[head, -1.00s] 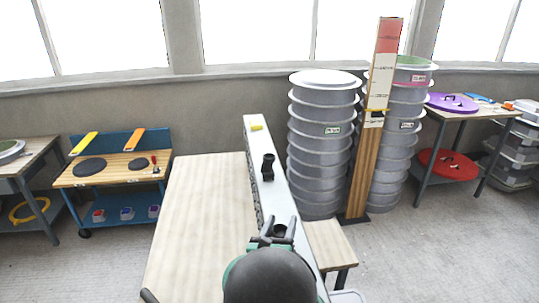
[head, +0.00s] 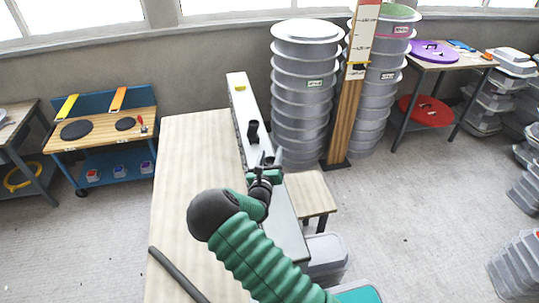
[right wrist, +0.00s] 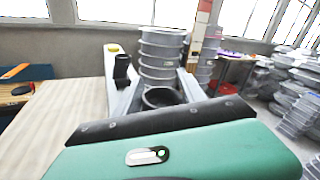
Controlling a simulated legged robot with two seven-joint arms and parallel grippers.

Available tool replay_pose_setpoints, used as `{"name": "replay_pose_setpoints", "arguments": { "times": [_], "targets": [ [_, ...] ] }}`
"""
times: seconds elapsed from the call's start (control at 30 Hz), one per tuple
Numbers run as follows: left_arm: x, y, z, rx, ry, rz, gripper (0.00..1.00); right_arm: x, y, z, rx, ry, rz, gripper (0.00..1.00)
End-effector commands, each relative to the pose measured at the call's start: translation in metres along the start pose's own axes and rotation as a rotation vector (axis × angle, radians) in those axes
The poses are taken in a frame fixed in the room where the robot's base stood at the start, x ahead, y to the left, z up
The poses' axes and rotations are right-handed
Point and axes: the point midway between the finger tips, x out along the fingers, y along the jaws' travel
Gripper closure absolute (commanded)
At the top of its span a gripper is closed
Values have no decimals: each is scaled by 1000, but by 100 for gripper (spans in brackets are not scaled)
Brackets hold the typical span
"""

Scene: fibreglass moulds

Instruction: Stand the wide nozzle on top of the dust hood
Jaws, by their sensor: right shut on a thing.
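My right gripper (head: 266,168) is shut on a dark round piece, seen as a black ring (right wrist: 160,97) between the fingers in the right wrist view. I take it for the wide nozzle; most of it is hidden in the head view. A long raised box with a white top, seemingly the dust hood (head: 241,102), runs along the right edge of the table. The gripper is over or beside its nearer part; contact cannot be told. Another black fitting (head: 253,132) stands upright on the white top, just beyond the gripper. My left gripper is out of view.
A small yellow piece (head: 240,86) lies at the far end of the white top. The pale tabletop (head: 190,170) is mostly clear, with a dark rod (head: 178,272) near its front. Tall grey mould stacks (head: 302,100) and a measuring post (head: 350,110) stand behind right.

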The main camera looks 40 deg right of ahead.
Motion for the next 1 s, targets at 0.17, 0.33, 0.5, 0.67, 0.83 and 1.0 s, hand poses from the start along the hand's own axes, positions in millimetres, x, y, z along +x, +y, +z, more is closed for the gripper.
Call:
{"name": "replay_pose_setpoints", "arguments": {
  "times": [0.17, 0.33, 0.5, 0.67, 0.83, 1.0],
  "targets": [
    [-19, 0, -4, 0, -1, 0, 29, 11, 7, -10, -4, 3, 2, 100],
    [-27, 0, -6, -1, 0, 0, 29, 12, 15, -32, 0, 2, 1, 100],
    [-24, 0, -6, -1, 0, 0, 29, 12, 15, -34, 1, 1, 1, 100],
    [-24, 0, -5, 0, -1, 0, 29, 12, 15, -35, 1, 2, 1, 42],
    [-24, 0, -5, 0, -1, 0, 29, 12, 15, -35, 1, 1, 1, 30],
    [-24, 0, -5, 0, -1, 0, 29, 12, 15, -35, 1, 2, 1, 30]
  ]
}}
